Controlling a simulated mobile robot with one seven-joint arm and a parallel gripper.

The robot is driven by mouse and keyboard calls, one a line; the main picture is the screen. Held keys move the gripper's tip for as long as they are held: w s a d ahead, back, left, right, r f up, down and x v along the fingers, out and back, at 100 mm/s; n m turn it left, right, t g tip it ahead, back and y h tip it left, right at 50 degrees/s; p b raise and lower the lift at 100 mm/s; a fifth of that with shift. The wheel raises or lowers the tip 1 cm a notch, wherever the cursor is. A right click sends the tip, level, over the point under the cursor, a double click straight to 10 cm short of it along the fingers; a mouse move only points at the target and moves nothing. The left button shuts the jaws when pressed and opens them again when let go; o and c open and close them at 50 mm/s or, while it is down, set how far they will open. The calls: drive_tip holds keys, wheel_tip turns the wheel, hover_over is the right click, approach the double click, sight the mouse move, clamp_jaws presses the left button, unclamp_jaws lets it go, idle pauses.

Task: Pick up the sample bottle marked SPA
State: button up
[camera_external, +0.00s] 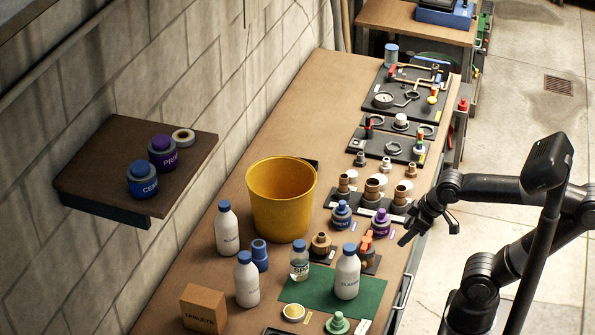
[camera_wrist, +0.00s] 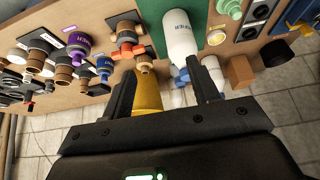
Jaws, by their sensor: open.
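The bottle marked SPA (camera_external: 299,264) is small and clear with a pale label and a blue cap. It stands upright on the bench at the edge of the green mat (camera_external: 372,291), left of a larger white bottle (camera_external: 347,277). My gripper (camera_external: 428,229) is open and empty, at the bench's right edge, well to the right of the SPA bottle. In the wrist view my gripper's fingers (camera_wrist: 160,72) are spread. The large white bottle (camera_wrist: 180,35) shows beyond them. I cannot clearly pick out the SPA bottle there.
A yellow bucket (camera_external: 281,205) stands behind the SPA bottle. White bottles (camera_external: 246,281) and a box marked TABLETS (camera_external: 204,309) stand to its left. Orange-handled valve fittings (camera_external: 368,250) and blue and purple capped jars (camera_external: 341,214) crowd the bench between it and my gripper.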

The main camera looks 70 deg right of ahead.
drive_tip(key=o, duration=0.5)
drive_tip(key=shift+c, duration=0.2)
